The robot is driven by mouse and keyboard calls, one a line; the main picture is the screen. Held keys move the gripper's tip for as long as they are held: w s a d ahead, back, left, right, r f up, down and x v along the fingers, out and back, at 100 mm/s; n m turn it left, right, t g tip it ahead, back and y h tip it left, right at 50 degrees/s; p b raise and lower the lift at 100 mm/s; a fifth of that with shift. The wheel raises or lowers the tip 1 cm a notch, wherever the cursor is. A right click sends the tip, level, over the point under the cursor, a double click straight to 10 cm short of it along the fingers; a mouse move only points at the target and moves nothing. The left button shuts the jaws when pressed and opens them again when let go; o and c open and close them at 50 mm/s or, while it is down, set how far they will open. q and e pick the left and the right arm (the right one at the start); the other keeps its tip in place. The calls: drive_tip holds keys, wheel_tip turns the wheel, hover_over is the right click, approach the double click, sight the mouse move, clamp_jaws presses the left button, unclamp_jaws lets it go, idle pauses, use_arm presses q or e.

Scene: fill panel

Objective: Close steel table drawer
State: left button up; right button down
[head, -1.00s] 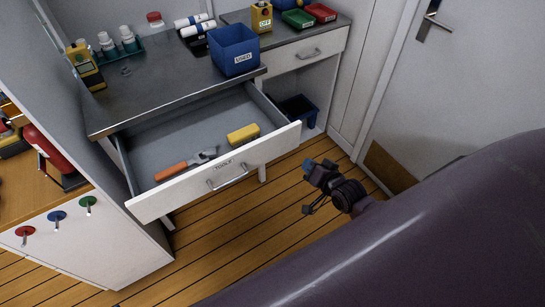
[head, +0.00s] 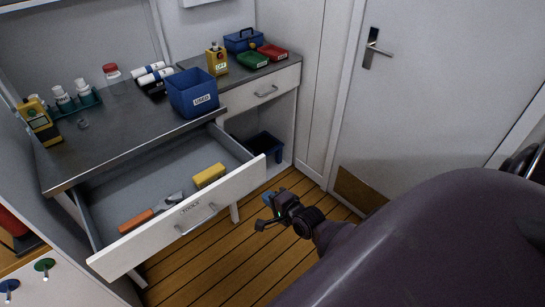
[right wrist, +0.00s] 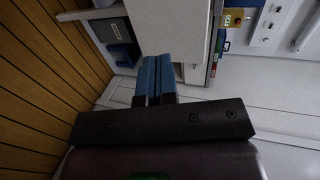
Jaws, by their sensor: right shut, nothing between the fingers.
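The steel table (head: 130,108) stands at left in the head view. Its drawer (head: 228,186) is pulled well out, with a white front, a label and a bar handle (head: 196,221). In the drawer lie an orange-handled tool (head: 137,221) and a yellow block-like item (head: 209,175). My right gripper (head: 264,211) is shut and empty, just in front of the drawer front's right end and apparently apart from it. Its blue fingers (right wrist: 155,80) lie together in the right wrist view. My left gripper is not in view.
A blue bin (head: 193,95), bottles and a yellow device (head: 40,122) stand on the tabletop. A second cabinet with a closed drawer (head: 265,92) is at right, with a dark blue bin (head: 264,148) below. A door (head: 420,110) stands farther right. Wooden floor (head: 225,262) lies clear before the drawer.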

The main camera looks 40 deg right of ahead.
drive_tip(key=b, duration=0.4)
approach(246, 180)
drive_tip(key=w+f, duration=0.3)
drive_tip(key=w, duration=0.2)
drive_tip(key=w+b, duration=0.1)
drive_tip(key=shift+w+a+r, duration=0.25)
drive_tip(key=shift+w+r, duration=0.15)
drive_tip(key=shift+w, duration=0.05)
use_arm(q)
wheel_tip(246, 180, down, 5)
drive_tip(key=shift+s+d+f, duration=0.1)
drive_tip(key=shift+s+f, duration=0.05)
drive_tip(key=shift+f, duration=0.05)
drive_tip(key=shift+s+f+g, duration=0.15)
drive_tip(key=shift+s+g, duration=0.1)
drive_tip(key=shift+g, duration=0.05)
